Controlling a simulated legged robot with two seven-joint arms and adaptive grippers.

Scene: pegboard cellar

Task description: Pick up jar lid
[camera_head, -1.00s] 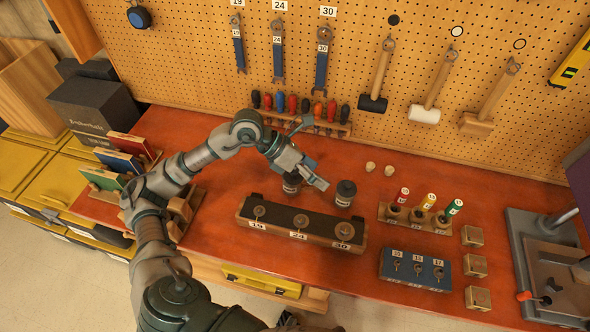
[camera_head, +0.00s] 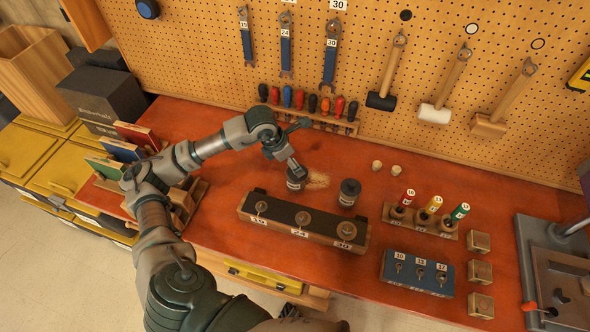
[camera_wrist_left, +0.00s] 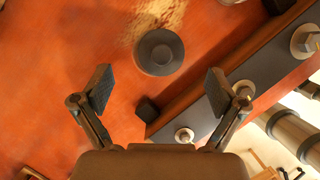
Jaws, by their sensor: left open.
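My right gripper is not in view.
The bolt block (camera_head: 300,222) stands in front of the jars. Sawdust (camera_head: 318,179) lies between them. A screwdriver rack (camera_head: 310,117) stands behind, below the pegboard. Colour-topped pieces in a wooden holder (camera_head: 420,218) and a blue key block (camera_head: 416,272) are to the right.

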